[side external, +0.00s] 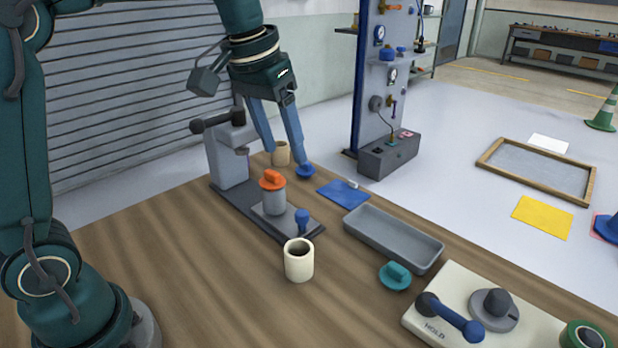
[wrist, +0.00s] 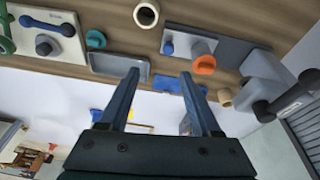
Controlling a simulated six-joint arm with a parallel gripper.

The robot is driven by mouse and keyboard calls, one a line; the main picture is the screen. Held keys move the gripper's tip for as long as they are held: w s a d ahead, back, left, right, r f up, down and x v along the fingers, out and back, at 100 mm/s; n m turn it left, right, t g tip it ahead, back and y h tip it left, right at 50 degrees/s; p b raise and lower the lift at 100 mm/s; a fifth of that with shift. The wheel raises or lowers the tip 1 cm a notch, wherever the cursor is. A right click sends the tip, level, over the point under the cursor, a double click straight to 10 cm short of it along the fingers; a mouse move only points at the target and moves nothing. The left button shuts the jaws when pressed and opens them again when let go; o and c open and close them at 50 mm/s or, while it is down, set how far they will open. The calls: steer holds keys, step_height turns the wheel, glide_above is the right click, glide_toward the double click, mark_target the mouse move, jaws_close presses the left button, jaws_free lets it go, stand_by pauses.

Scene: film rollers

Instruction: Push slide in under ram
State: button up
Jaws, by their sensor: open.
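The grey press (side external: 228,160) stands at the back left of the wooden table, with a black lever on top; its ram (side external: 243,163) is partly hidden. On the dark base (side external: 232,198) in front of it sits the light slide (side external: 270,218), out in front of the ram. The slide carries a grey cylinder with an orange cap (side external: 272,180) and has a blue knob (side external: 302,219) at its near end. The press (wrist: 262,75) and blue knob (wrist: 169,49) also show in the wrist view. My gripper (side external: 284,154) is open and empty, raised above and behind the slide.
A cream cup (side external: 299,262) stands near the knob, another (side external: 281,153) behind the press base. The front left table is clear.

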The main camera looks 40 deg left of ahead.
steer(key=w+a+f+g, duration=0.2)
steer(key=w+f, duration=0.3)
steer(key=f, duration=0.1)
glide_above(301, 212)
steer(key=shift+n+g, duration=0.4)
step_height(301, 212, down, 5)
steer(key=shift+r, duration=0.1)
steer(key=shift+a+f, duration=0.1)
steer(key=shift+f, duration=2.65)
jaws_close()
